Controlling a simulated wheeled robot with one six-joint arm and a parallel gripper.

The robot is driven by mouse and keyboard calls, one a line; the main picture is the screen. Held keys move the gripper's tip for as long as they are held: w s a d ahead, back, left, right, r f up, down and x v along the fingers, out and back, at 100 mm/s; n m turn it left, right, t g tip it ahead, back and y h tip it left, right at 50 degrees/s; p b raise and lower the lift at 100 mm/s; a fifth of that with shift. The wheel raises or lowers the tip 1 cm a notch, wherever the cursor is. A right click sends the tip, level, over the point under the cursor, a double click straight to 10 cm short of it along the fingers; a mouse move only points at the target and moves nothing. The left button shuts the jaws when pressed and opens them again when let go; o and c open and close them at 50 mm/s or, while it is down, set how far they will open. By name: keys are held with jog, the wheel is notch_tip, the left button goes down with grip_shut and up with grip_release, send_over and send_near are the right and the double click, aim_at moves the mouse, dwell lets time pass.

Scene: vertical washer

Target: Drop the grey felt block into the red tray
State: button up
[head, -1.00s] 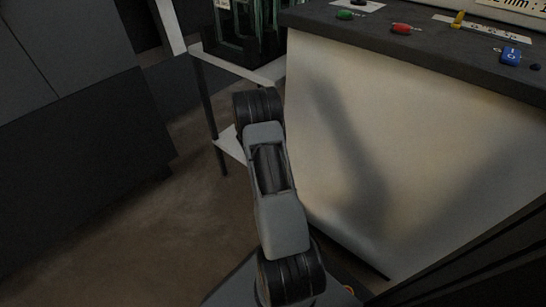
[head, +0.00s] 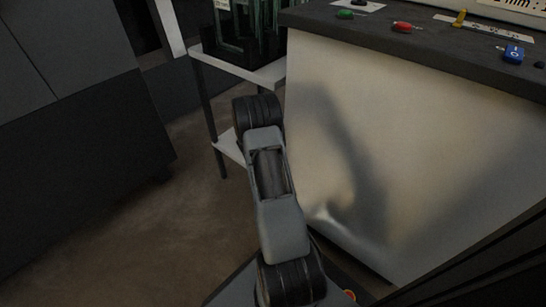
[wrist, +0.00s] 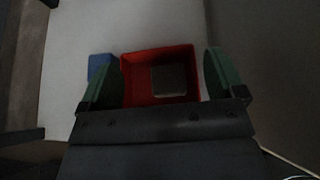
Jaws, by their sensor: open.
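The red tray (wrist: 130,94) lies on a pale surface in the wrist view, straight ahead of my gripper. A grey block (wrist: 170,80), which looks like the felt block, lies within the tray's walls. My gripper (wrist: 163,58) is open, with its two green fingers spread wide on either side of the tray in the picture. Nothing is held between the fingers. The gap between the fingers and the tray is hard to judge. The head view shows neither my gripper nor the tray or the block.
A blue object (wrist: 101,66) lies left of the tray. In the head view, a machine with a pale front panel (head: 400,150) fills the right side. A white shelf stand (head: 262,75) is behind my arm. A dark cabinet (head: 80,130) stands left. Bare floor (head: 130,235) lies between.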

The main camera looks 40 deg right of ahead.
jog(key=p+v, duration=0.4)
jog(key=v, duration=0.9)
jog(key=shift+a+p, duration=0.35)
jog(key=shift+a, duration=0.05)
jog(key=shift+r, duration=0.2)
